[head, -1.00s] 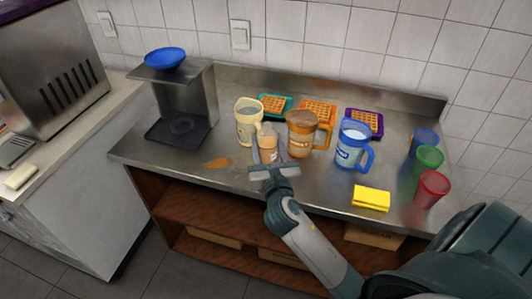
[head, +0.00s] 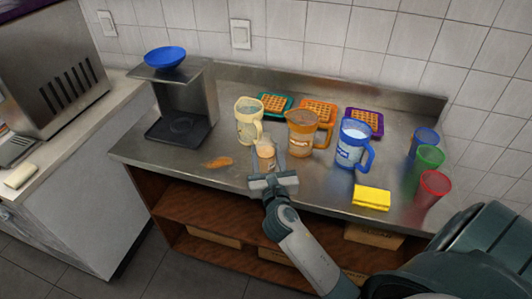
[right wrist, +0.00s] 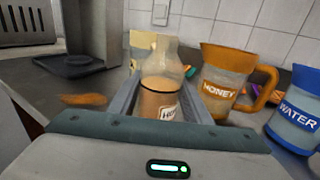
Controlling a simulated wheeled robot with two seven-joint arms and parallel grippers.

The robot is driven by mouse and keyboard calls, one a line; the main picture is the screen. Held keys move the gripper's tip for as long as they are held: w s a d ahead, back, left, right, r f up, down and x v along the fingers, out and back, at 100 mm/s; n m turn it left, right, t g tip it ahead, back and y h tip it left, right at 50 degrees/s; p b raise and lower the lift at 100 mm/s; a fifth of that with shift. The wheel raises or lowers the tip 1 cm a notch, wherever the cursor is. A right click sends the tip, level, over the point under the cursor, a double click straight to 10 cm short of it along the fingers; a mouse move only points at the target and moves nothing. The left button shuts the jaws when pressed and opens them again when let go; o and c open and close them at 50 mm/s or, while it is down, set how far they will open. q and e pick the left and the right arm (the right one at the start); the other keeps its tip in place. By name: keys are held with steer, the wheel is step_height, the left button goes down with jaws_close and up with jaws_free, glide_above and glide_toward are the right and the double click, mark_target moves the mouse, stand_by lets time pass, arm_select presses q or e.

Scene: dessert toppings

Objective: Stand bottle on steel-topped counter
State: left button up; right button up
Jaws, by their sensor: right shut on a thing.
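A small clear bottle with tan contents and a white label (head: 265,152) is between the fingers of my right gripper (head: 268,163), over the front part of the steel-topped counter (head: 330,187). In the right wrist view the bottle (right wrist: 160,93) is roughly upright between both fingers, and its label is only partly readable. My right gripper is shut on it. The bottle's base is hidden, so I cannot tell whether it touches the steel. My left gripper is not in view.
A cream pitcher (head: 246,130) stands just behind the bottle. The orange honey pitcher (head: 300,136) and blue water pitcher (head: 351,148) stand to the right. A brown smear (head: 217,163) lies to the left. A yellow sponge (head: 371,197) and coloured cups (head: 430,157) are farther right.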

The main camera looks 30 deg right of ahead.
steer(key=o, duration=1.4)
steer(key=shift+f, duration=0.1)
steer(key=shift+c, duration=0.2)
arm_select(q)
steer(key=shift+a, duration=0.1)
arm_select(e)
steer(key=shift+s, duration=0.1)
arm_select(q)
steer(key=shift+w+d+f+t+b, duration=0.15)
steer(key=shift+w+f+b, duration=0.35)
steer(key=shift+b, duration=0.1)
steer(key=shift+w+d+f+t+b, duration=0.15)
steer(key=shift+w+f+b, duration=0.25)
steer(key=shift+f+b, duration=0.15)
arm_select(e)
steer(key=v, duration=1.1)
steer(key=shift+s, duration=0.4)
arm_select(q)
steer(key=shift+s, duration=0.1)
arm_select(e)
steer(key=shift+a, duration=0.15)
